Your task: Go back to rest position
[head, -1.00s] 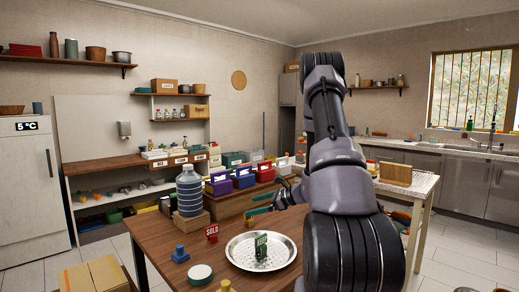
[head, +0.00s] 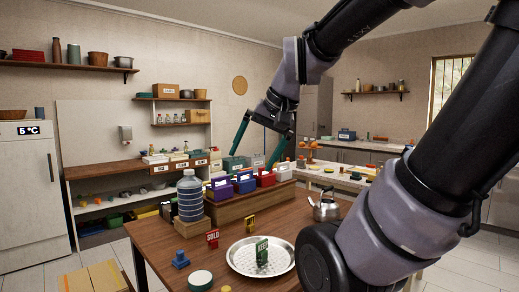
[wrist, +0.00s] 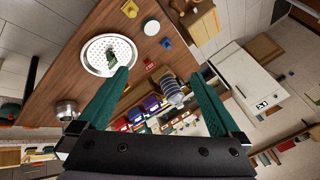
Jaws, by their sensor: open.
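My gripper (head: 261,143) is open and empty, raised above the row of coloured boxes at the back of the wooden table, with its green fingers spread and pointing down. In the wrist view the two fingers of my gripper (wrist: 160,84) are wide apart, with nothing between them but the table far below. A green can-like item with white lettering (head: 262,251) stands on a round metal tray (head: 240,262). The tray also shows in the wrist view (wrist: 97,55). A red "SOLD" sign (head: 212,238) stands left of the tray.
A silver kettle (head: 326,206) stands at the table's right. A large blue water bottle (head: 190,197), a blue piece (head: 180,258) and a white-topped round item (head: 200,279) stand at the left. Red, blue and purple boxes (head: 243,183) line the back. Air around my gripper looks free.

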